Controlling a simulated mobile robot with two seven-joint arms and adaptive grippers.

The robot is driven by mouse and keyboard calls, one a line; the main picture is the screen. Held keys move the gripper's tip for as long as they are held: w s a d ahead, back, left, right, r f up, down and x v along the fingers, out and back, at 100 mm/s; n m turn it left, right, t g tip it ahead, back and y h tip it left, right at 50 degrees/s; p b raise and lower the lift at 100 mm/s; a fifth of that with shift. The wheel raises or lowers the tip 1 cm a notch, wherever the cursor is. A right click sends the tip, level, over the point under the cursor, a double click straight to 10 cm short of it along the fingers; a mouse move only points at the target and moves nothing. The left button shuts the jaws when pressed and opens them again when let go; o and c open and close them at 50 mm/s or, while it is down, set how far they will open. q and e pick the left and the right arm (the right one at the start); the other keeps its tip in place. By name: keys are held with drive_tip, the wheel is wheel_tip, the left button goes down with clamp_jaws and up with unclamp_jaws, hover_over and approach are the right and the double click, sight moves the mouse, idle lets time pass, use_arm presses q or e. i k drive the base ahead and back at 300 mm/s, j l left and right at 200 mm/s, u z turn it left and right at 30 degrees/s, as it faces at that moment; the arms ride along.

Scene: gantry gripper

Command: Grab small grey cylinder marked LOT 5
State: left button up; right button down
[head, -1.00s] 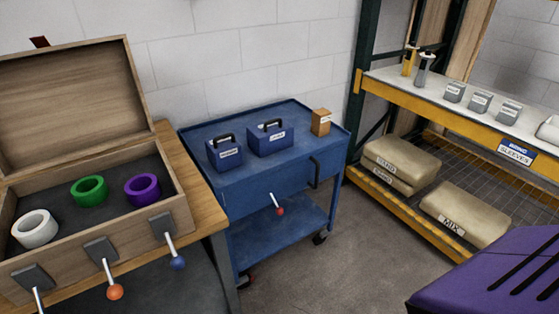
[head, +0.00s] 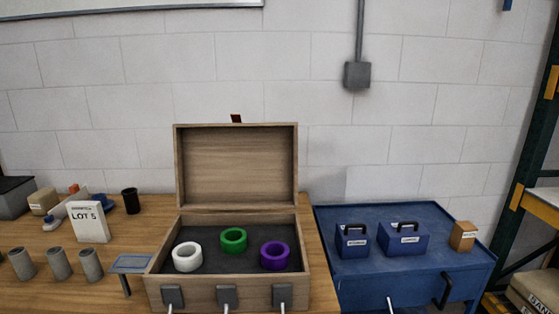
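Three small grey cylinders stand in a row on the wooden table at the left: a left one (head: 22,264), a middle one (head: 59,265) and a right one (head: 91,265). I can read no marking on any of them. A white upright card or box (head: 88,222) reading "LOT 5" stands just behind them. Neither of my grippers is in view.
An open wooden box (head: 188,291) holds white (head: 187,264), green (head: 234,247) and purple rings (head: 274,262). A small blue-edged stand (head: 131,264) is beside the right cylinder. A black cup (head: 131,207) stands behind. A blue cart (head: 375,216) carries two blue cases.

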sight(19, 257)
drive_tip(key=u, duration=1.25)
drive_tip(key=i+j, duration=0.2)
drive_tip(key=i+j+z, duration=0.1)
drive_tip(key=i+j, duration=0.15)
drive_tip(key=j, duration=0.2)
drive_tip(key=i+j+z, duration=0.1)
drive_tip(key=j, duration=0.25)
drive_tip(key=i, duration=0.1)
